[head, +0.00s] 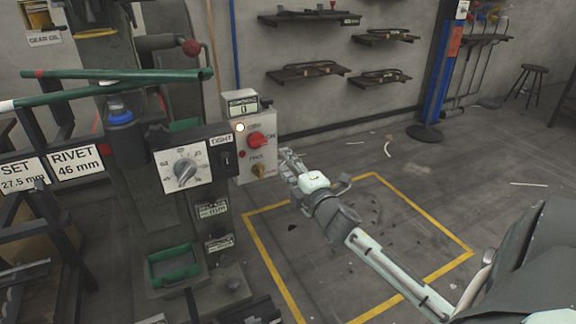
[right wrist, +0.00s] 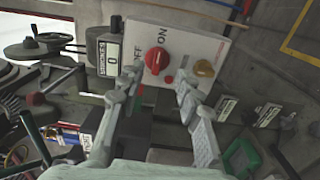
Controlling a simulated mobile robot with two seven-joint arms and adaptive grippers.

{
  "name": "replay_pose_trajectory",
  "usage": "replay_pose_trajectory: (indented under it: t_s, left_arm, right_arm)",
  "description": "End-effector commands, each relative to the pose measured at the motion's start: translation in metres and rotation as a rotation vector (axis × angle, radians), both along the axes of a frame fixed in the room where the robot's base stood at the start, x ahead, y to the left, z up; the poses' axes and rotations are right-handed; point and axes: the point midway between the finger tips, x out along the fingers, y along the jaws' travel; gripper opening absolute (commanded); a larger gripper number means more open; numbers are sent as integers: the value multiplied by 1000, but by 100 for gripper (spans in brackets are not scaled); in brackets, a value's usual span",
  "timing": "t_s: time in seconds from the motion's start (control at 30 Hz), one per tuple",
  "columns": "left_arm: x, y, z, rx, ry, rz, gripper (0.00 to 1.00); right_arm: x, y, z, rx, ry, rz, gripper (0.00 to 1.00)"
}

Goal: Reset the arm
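My right gripper (head: 287,160) reaches in from the lower right, just right of a light grey control box (head: 243,150). In the right wrist view its two fingers (right wrist: 160,85) are spread apart with nothing between them. The box carries a red ON/OFF knob (head: 257,139), which also shows beyond the fingertips in the right wrist view (right wrist: 157,60). A brass-coloured knob (right wrist: 204,68) is beside it. A small display (head: 242,106) on top reads 0. I cannot tell whether the fingers touch the box. My left gripper is not in view.
A dial panel (head: 183,169) sits left of the box on the press. Yellow floor tape (head: 420,231) outlines mostly clear floor under my right arm. Wall shelves (head: 307,72) and a stool (head: 527,78) are farther back.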

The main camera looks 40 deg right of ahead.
Motion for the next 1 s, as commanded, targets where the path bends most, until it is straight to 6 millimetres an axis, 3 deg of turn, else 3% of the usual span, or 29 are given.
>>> replay_pose_trajectory:
  t_s: [0.63, 0.73, 0.87, 1.0]
  left_arm:
    - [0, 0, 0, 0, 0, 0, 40]
    - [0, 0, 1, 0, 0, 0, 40]
    - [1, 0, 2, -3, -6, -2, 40]
    - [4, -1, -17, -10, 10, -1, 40]
  right_arm:
    - [-7, 1, 1, 0, -1, 0, 34]
    - [-9, 2, -7, 31, 14, -12, 34]
    - [-26, 5, -52, 216, 105, -89, 34]
    - [-72, 26, -136, 546, 285, -253, 34]
